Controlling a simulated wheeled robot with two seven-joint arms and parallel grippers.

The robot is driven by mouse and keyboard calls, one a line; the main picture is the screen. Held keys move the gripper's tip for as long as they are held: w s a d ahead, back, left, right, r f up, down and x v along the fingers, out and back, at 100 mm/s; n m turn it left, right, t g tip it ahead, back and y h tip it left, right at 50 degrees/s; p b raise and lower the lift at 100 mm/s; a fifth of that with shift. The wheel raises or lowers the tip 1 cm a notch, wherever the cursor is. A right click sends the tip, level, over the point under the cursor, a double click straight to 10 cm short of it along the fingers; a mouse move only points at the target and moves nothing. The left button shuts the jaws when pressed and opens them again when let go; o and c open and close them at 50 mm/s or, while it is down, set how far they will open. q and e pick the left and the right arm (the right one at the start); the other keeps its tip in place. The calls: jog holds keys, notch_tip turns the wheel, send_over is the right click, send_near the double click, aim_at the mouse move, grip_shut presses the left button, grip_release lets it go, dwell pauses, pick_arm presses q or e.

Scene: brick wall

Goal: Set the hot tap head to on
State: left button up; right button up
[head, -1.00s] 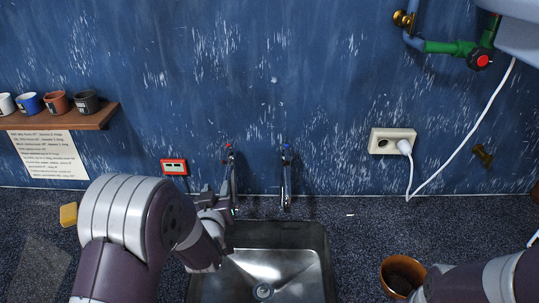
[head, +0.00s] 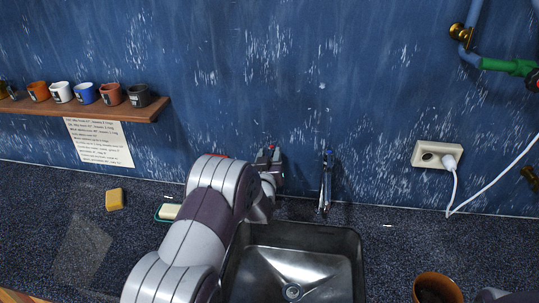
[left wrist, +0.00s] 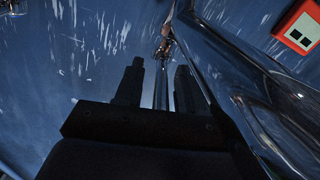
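The hot tap, marked red at its top (head: 270,147), stands on the wall side of the sink, mostly hidden behind my left gripper. My left gripper (head: 268,168) is at the upper part of this tap. In the left wrist view its two dark fingers (left wrist: 158,88) are apart. A thin chrome part of the tap shows in the gap, with the coppery-looking tap head (left wrist: 165,45) above it. Whether the fingers touch the tap I cannot tell. The blue-marked tap (head: 326,182) stands apart to the right. My right gripper is out of view; only a sliver of my right arm shows.
A metal sink (head: 345,245) lies below the taps. A brown pot (head: 436,287) is at the lower right. A socket with plug (head: 437,155) is on the wall. A soap dish (head: 166,213) and a yellow sponge (head: 115,199) lie left; a shelf (head: 95,110) holds several mugs.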

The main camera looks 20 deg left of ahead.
pick_arm(q)
grip_shut()
